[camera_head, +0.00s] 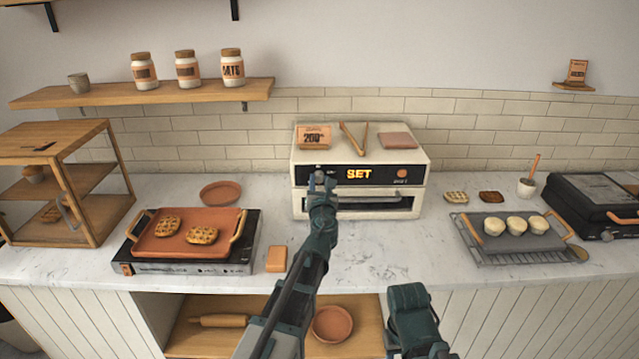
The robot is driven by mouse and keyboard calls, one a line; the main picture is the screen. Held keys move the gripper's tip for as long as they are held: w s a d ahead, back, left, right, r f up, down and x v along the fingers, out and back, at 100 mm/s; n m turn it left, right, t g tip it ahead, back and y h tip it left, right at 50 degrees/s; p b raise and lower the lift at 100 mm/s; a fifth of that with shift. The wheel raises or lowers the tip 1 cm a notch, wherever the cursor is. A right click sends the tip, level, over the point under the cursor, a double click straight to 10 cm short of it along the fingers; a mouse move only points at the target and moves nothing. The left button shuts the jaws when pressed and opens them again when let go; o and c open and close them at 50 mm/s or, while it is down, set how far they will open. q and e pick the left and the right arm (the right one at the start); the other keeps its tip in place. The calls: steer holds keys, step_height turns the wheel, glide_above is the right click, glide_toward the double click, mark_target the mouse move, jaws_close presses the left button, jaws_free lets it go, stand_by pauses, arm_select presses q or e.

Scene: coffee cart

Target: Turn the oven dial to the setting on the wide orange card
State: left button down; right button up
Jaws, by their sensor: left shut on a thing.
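The white oven (423,183) stands on the counter against the tiled wall. Its black front panel shows "SET" in a lit orange display (358,174). The wide orange card (313,138) stands on top of the oven at the left; its large print looks like "200". My left gripper (318,180) is at the left end of the panel, shut on the oven dial, which it mostly hides. The dial's pointer cannot be read. A round orange button (403,173) is at the panel's right. My right arm shows at the bottom, but its gripper is not visible.
Wooden tongs (353,137) and a folded cloth (396,141) lie on the oven. A griddle with an orange tray (170,245) stands left, a rack with a grey tray (500,242) right. The counter directly before the oven is mostly clear.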

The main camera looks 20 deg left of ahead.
arm_select(q)
steer(key=m, duration=0.6)
steer(key=shift+f, duration=0.1)
arm_select(e)
steer(key=shift+f, duration=0.25)
arm_select(q)
steer(key=shift+m, duration=0.3)
steer(key=c, duration=0.5)
jaws_free()
